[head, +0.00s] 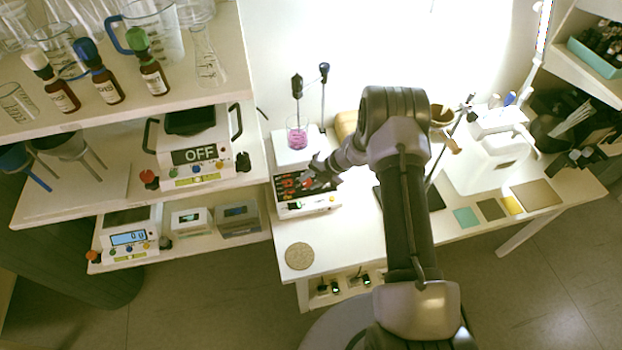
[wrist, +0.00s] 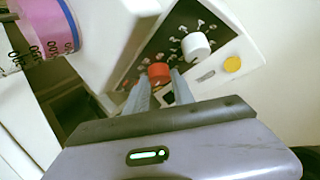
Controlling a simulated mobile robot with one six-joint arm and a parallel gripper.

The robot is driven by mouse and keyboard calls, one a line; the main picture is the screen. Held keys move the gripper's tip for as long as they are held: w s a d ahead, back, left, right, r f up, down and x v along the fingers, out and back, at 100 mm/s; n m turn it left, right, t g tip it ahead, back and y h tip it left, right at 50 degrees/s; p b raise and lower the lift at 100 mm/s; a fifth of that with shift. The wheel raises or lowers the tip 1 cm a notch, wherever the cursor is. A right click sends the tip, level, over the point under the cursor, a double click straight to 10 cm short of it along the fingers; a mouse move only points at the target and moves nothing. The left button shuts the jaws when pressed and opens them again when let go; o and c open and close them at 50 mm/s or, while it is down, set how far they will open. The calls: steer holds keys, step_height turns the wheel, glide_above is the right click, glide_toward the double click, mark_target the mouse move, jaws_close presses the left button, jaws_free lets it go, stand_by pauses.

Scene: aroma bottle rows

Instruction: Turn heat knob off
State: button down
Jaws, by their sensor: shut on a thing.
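A white hotplate stirrer (head: 292,160) stands on the table with a dark control panel. A red knob (wrist: 159,71) and a white knob (wrist: 196,46) are on its panel in the wrist view, each with marks around it. My gripper (wrist: 160,80) has its two grey fingers on either side of the red knob and is shut on it. My gripper (head: 308,180) reaches the panel from the right in the head view. Which setting the red knob points to cannot be read. The wrist view does not show a label saying which knob is heat.
A beaker of pink liquid (head: 297,134) stands on the stirrer's top, with upright rods behind it. Shelves with bottles and instruments are at left. A round cork-coloured disc (head: 299,256) lies on the front of the table. A white device (head: 490,160) is at right.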

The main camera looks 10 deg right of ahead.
stand_by(0.4)
steer(key=c, duration=1.1)
jaws_free()
steer(key=shift+a, duration=0.1)
steer(key=p+v, duration=0.3)
steer(key=v, duration=1.4)
steer(key=shift+r+p, duration=0.2)
steer(key=shift+p, duration=0.2)
steer(key=shift+r, duration=0.1)
